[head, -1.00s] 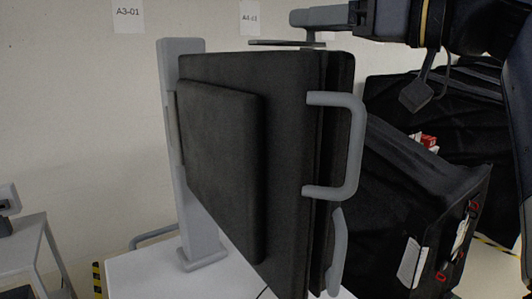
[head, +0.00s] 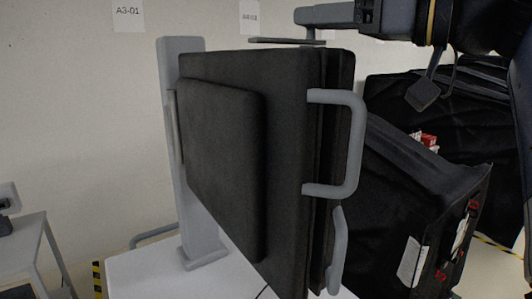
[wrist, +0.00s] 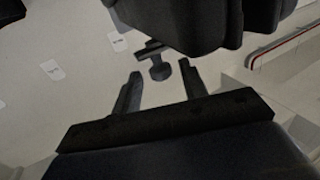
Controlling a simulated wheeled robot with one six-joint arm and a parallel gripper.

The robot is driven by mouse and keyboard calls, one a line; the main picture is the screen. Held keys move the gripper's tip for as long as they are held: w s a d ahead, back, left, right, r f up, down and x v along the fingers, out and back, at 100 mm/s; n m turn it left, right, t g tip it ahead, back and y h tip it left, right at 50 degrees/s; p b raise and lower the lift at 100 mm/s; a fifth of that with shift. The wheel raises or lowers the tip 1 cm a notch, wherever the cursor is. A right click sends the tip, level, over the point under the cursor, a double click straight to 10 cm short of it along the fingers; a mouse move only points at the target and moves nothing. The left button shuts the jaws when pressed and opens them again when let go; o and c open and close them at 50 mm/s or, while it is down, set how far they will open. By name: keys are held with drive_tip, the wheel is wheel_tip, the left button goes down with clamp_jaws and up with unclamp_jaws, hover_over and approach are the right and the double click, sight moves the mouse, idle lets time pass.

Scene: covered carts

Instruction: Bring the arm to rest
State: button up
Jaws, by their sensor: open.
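My arm crosses the upper right of the head view, dark with a yellow band. In the wrist view my gripper (wrist: 160,69) shows two dark fingers standing apart, with a clear gap and nothing held between them. A small dark piece with a rounded end shows behind the gap. I cannot make out the fingers for certain in the head view.
A black padded panel (head: 222,170) with grey handles (head: 354,145) stands by a grey post (head: 184,140) above a white surface (head: 150,277). Black-covered carts (head: 425,185) fill the right. A grey table (head: 25,235) stands left. The pale wall (head: 80,90) carries paper labels.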

drive_tip(key=b+v, duration=0.1)
drive_tip(key=v, duration=0.8)
drive_tip(key=p+x, duration=0.2)
drive_tip(key=x, duration=0.9)
drive_tip(key=shift+w+a+r, duration=0.15)
drive_tip(key=shift+w+a+r+n+g+y+p, duration=0.1)
drive_tip(key=shift+w+a+n+g+y+p, duration=0.1)
drive_tip(key=shift+n+g+y+p, duration=0.4)
drive_tip(key=shift+w+a+n+g+y+p, duration=0.15)
drive_tip(key=shift+w+n+g+p, duration=0.15)
drive_tip(key=shift+g, duration=0.25)
drive_tip(key=shift+w+d+n+g+y+p, duration=0.1)
drive_tip(key=shift+n+g+y+p, duration=0.1)
drive_tip(key=shift+g+p, duration=0.25)
drive_tip(key=shift+a+f+n+g, duration=0.2)
drive_tip(key=shift+a+n+g, duration=0.1)
drive_tip(key=shift+n+g, duration=0.15)
